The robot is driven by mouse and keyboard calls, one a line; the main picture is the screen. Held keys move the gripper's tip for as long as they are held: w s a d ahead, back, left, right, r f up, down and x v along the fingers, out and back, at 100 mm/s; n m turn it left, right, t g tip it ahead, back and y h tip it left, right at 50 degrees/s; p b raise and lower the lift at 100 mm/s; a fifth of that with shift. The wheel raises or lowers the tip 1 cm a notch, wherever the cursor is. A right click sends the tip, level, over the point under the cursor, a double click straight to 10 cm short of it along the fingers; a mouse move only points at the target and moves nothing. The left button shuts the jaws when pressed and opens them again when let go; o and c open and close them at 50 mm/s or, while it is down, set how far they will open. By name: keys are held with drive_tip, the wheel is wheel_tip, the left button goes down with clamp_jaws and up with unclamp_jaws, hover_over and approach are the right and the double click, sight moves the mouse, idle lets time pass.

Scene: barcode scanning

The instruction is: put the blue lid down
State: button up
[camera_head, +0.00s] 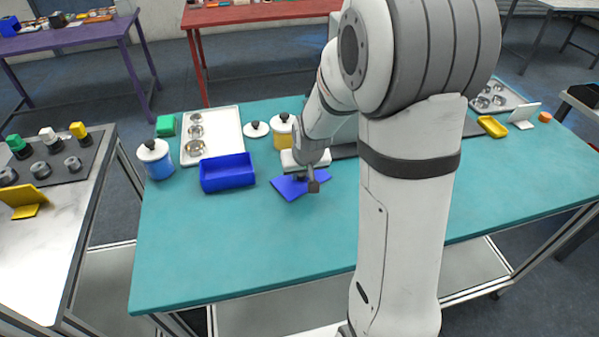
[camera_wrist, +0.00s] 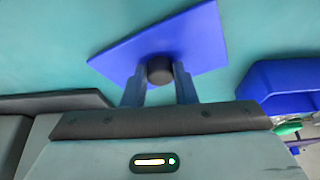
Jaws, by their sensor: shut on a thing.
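The blue lid (camera_head: 288,187) is a flat blue plate with a dark round knob, over the teal table (camera_head: 230,245) near its middle. In the wrist view the lid (camera_wrist: 205,40) fills the upper middle. My gripper (camera_head: 312,180) is shut on the lid's dark knob, with one finger on each side of it in the wrist view (camera_wrist: 160,80). I cannot tell whether the lid touches the table. The open blue box (camera_head: 227,173) stands just left of the lid, and part of it shows at the right of the wrist view (camera_wrist: 290,85).
Behind the blue box are a white tray with round cups (camera_head: 228,125), a green block (camera_head: 165,126) and a white lid (camera_head: 256,129). A blue jar (camera_head: 155,160) stands at the left, a yellow jar (camera_head: 282,132) behind the lid. The table's front left is clear.

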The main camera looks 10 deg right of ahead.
drive_tip(key=shift+f, duration=0.2)
drive_tip(key=o, duration=1)
drive_tip(key=shift+r, duration=0.3)
drive_tip(key=v, duration=1.1)
drive_tip(key=shift+g, duration=0.8)
drive_tip(key=s+r, duration=0.1)
drive_tip(key=s, duration=0.5)
drive_tip(key=s+r, duration=0.1)
drive_tip(key=s, duration=0.5)
drive_tip(key=s+r, duration=0.1)
drive_tip(key=s, duration=0.5)
drive_tip(key=shift+a, duration=0.2)
